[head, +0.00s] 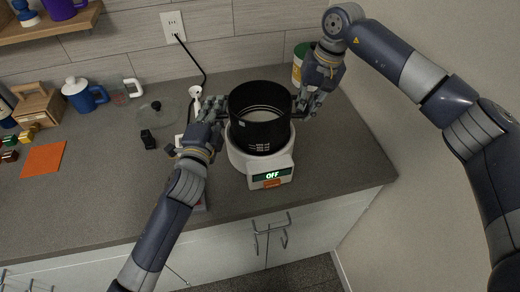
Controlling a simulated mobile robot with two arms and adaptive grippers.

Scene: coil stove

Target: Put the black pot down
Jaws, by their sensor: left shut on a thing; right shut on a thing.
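The black pot (262,128) is upright over the white coil stove (238,158), which has a display reading OFF. I cannot tell whether the pot's base touches the stove top. My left gripper (222,112) is shut at the pot's left side, where a handle is hidden by the fingers. My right gripper (297,104) is shut on the pot's right handle. The coil of the stove is hidden under the pot.
A glass lid (157,113) lies left of the stove, near a small black item (148,139). Blue mug (84,95), wooden box (38,105) and orange sheet (44,159) are farther left. A green-and-white can (300,62) stands behind my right gripper. Counter right of the stove is clear.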

